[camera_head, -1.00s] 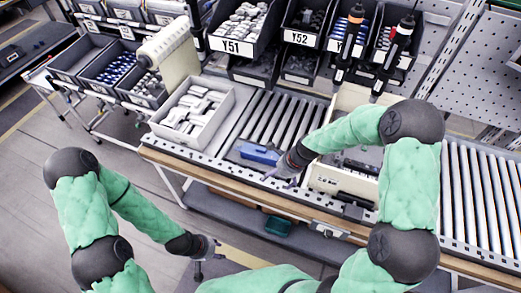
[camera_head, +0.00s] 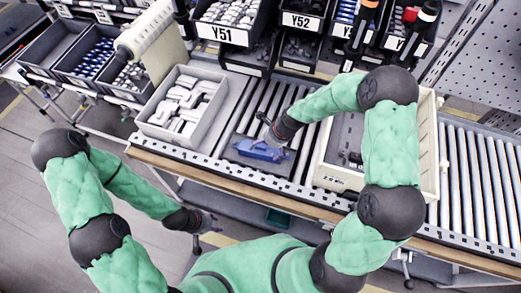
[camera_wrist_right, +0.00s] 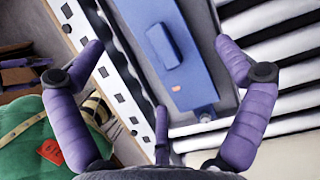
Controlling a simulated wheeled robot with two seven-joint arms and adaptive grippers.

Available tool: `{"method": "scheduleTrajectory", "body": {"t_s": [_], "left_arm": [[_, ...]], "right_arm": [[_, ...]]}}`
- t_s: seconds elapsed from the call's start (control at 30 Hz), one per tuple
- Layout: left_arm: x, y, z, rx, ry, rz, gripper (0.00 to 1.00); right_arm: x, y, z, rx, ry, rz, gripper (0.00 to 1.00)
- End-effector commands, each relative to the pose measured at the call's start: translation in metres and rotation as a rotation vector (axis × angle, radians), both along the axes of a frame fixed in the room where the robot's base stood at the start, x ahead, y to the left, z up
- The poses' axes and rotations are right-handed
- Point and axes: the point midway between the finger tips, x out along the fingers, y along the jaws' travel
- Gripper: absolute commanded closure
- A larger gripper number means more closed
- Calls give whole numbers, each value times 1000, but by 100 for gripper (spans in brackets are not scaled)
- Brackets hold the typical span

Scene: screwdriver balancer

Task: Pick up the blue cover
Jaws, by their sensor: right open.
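The blue cover (camera_head: 262,151) lies on a grey tray or fixture on the roller conveyor, left of the beige crate. My right gripper (camera_head: 270,132) is right by the cover's upper side in the head view. In the right wrist view, the blue cover (camera_wrist_right: 178,62) lies lengthwise between the spread purple fingers (camera_wrist_right: 165,60). My right gripper is open and holds nothing; contact with the cover cannot be told. My left gripper (camera_head: 206,224) hangs low in front of the bench, away from the cover, its fingers too small to read.
A grey-white bin (camera_head: 150,131) of pale parts stands left of the cover. The beige crate (camera_head: 327,181) stands close on the right. Behind are labelled black bins (camera_head: 222,36) and hanging screwdrivers (camera_head: 361,24). Empty rollers (camera_head: 475,185) run at the far right.

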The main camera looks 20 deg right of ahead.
Motion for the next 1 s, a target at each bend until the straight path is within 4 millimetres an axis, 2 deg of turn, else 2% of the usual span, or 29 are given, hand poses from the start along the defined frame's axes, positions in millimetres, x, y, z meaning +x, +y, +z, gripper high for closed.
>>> {"method": "scheduleTrajectory", "body": {"t_s": [0.17, 0.5, 0.77, 0.87, 1.0], "left_arm": [[0, 0, -3, 0, -1, 0, 60], [0, 0, -20, 0, -1, 0, 60], [0, 0, -19, 0, -1, 0, 60], [0, 0, -19, 0, -1, 0, 60], [0, 0, -19, 0, -1, 0, 60]], "right_arm": [[1, 3, -8, 0, 0, 1, 0], [10, 18, -48, 0, 0, 1, 0], [11, 19, -49, 0, -1, 0, 0], [11, 19, -49, 0, -1, 0, 25], [11, 19, -49, 0, -1, 0, 65]]}}
